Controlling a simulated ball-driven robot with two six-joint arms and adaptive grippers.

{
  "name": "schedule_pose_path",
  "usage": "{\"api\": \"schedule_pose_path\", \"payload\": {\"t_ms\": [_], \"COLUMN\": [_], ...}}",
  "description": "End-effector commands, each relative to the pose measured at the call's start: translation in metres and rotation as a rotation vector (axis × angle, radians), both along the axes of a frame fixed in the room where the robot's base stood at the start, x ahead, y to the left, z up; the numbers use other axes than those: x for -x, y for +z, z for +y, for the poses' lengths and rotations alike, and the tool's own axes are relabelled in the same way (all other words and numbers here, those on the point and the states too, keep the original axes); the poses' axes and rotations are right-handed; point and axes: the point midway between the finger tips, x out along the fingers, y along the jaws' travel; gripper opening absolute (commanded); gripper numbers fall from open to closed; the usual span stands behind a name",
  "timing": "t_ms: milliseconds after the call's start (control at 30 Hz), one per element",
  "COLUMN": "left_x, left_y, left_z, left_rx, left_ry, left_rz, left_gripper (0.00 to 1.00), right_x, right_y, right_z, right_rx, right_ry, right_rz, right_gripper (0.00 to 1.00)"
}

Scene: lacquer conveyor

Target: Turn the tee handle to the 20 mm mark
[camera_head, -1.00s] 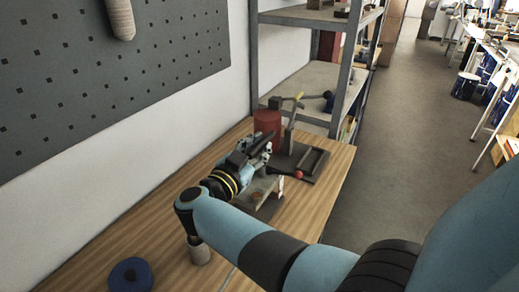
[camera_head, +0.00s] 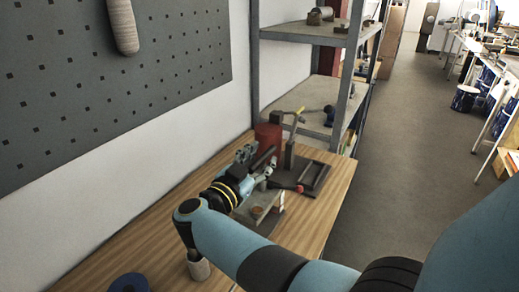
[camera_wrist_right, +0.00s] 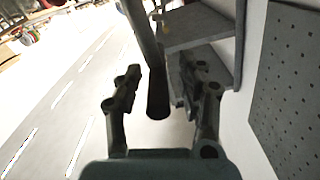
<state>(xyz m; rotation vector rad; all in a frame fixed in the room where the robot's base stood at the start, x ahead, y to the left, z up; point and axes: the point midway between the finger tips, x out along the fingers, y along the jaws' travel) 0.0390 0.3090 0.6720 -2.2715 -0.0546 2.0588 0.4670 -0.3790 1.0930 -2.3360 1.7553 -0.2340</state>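My right gripper (camera_head: 262,164) is over the bench, with its fingers spread. In the right wrist view its open fingers (camera_wrist_right: 155,100) stand on either side of a dark cylindrical bar (camera_wrist_right: 158,95). The bar may be part of the tee handle; its full shape is hidden. The fingers look apart from the bar. Below the gripper is a small fixture (camera_head: 266,208) with a pale plate, partly hidden by my arm. I cannot make out a scale or the 20 mm mark. My left gripper is not in view.
A red cylinder (camera_head: 268,138) and a post with a yellow-ended lever (camera_head: 291,142) stand behind the gripper. A red-knobbed lever (camera_head: 299,189) and a dark tray (camera_head: 312,176) lie to the right. A grey shelf (camera_head: 318,108) is beyond; a pegboard (camera_head: 110,90) covers the left wall.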

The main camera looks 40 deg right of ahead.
Motion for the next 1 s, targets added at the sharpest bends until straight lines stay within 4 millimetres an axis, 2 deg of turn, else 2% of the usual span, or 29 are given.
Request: {"api": "schedule_pose_path", "payload": {"t_ms": [167, 333, 500, 667, 1000], "left_x": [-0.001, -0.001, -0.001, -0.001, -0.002], "left_y": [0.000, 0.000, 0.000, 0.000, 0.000], "left_z": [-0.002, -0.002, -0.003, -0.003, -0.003], "left_rx": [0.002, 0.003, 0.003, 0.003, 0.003], "left_ry": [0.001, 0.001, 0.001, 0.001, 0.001], "left_rz": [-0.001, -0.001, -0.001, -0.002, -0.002], "left_gripper": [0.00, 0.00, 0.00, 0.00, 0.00], "right_x": [0.000, 0.000, 0.000, 0.000, -0.001], "right_y": [0.028, 0.064, 0.088, 0.096, 0.096], "right_z": [0.000, 0.000, 0.000, 0.000, 0.000], "right_rx": [-0.002, 0.000, 0.000, 0.001, 0.001], "right_ry": [-0.001, 0.000, 0.000, 0.000, 0.000], "right_rz": [-0.005, -0.005, -0.003, 0.000, 0.000], "right_gripper": [0.40, 0.40, 0.40, 0.40, 0.40]}}
